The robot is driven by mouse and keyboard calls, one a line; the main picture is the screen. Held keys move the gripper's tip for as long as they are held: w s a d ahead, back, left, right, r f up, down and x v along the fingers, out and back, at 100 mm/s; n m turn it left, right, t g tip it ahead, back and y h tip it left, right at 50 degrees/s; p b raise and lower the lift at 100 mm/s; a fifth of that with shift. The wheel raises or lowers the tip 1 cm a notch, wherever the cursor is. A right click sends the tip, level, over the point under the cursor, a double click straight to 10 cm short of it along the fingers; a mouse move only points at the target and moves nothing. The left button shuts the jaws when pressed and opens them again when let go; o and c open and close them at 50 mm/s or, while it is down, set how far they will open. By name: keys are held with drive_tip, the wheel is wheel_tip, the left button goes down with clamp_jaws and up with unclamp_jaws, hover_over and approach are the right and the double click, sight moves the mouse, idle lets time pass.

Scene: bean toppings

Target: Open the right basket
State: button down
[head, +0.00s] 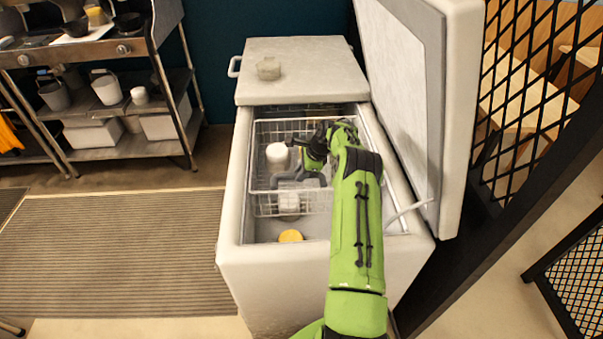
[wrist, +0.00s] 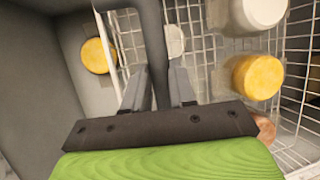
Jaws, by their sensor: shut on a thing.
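The chest freezer (head: 228,225) stands in the middle of the head view with its right lid (head: 405,105) raised. A white wire basket (head: 262,205) sits inside; its mesh also shows in the wrist view (wrist: 203,55). A grey handle-like bar (wrist: 152,35) crosses the basket's near part. My gripper (head: 308,174) reaches down over the basket. In the wrist view my gripper (wrist: 158,88) has a finger on each side of the bar and is shut on it. The fingertips are partly hidden in the head view.
A white tub (head: 277,153) and a yellow round item (wrist: 257,77) are in the basket. Another yellow round item (head: 290,236) lies on the freezer floor outside it. The closed lid (head: 305,60) covers the far part. A black lattice (head: 530,75) stands at right.

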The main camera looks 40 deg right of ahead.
drive_tip(key=c, duration=0.9)
unclamp_jaws()
drive_tip(key=p+v, duration=0.2)
drive_tip(key=v, duration=1.3)
drive_tip(key=shift+s+d+r+p, duration=0.1)
drive_tip(key=shift+d+r+p, duration=0.05)
drive_tip(key=shift+r+p, duration=0.2)
